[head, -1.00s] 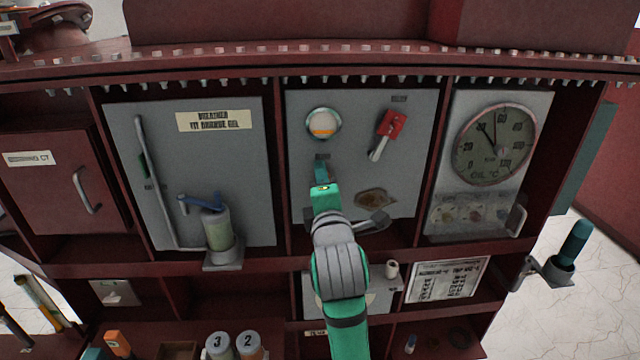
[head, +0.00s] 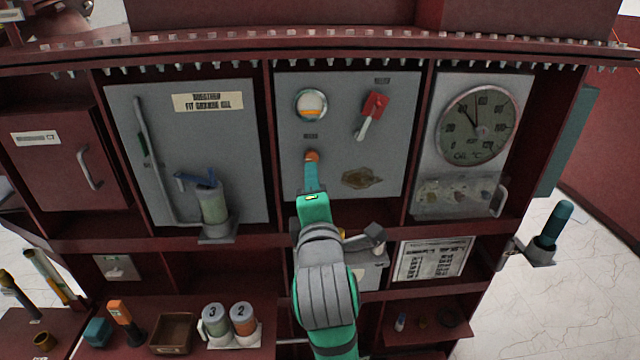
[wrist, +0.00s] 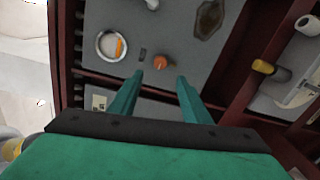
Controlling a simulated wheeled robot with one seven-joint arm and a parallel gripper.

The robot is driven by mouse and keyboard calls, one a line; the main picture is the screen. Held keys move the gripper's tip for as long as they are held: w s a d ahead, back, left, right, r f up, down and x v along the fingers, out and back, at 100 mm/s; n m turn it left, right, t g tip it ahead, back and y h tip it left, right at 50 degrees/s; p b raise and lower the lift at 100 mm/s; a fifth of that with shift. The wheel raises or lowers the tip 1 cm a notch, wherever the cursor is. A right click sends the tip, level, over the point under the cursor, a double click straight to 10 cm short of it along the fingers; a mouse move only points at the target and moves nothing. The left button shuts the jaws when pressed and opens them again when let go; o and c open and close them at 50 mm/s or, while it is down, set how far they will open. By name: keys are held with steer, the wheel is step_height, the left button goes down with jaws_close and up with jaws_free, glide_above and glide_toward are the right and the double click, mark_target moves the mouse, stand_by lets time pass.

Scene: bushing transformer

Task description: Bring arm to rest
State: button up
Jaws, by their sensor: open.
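My gripper (wrist: 159,80) shows in the wrist view with its two teal fingers spread apart and nothing between them. An orange-red knob (wrist: 160,62) on the grey middle panel lies just beyond the fingertips. In the head view my gripper (head: 311,172) is in front of the middle panel (head: 340,135), just below the same knob (head: 312,156). My green and grey arm reaches up from the bottom and hides part of the lower shelves. I cannot tell whether the fingers touch the panel.
A round gauge (head: 310,104) and a red-handled switch (head: 371,115) sit on the same panel. A pump-like device (head: 211,203) juts out at left. A dial (head: 477,126) is at right, with a teal-handled tool (head: 557,228) in a side holder. Jars and a bin (head: 172,332) stand on the lower shelf.

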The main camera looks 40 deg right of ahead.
steer(key=shift+w, duration=0.2)
steer(key=s+a+f+m+y, duration=0.2)
steer(key=a+f+m, duration=0.1)
steer(key=a+f, duration=0.55)
steer(key=s+a+f+m+t+y, duration=0.15)
steer(key=a+f, duration=0.35)
steer(key=f, duration=0.6)
steer(key=s+a+f+m+g+y, duration=0.1)
steer(key=a+f+m, duration=0.2)
steer(key=a+f, duration=0.45)
steer(key=s+a+f+m+y, duration=0.1)
steer(key=s+a+f+m, duration=0.15)
steer(key=s+f, duration=0.3)
steer(key=s+a+f+m+y, duration=0.1)
steer(key=s+a+f, duration=0.35)
steer(key=s, duration=0.25)
steer(key=s+a+m+y, duration=0.1)
steer(key=s, duration=0.7)
steer(key=s+a+f+m+y, duration=0.1)
steer(key=s+a, duration=0.1)
steer(key=s, duration=0.7)
steer(key=shift+s+a+f+m, duration=0.15)
steer(key=shift+a+f+m, duration=0.05)
steer(key=shift+f+m, duration=0.1)
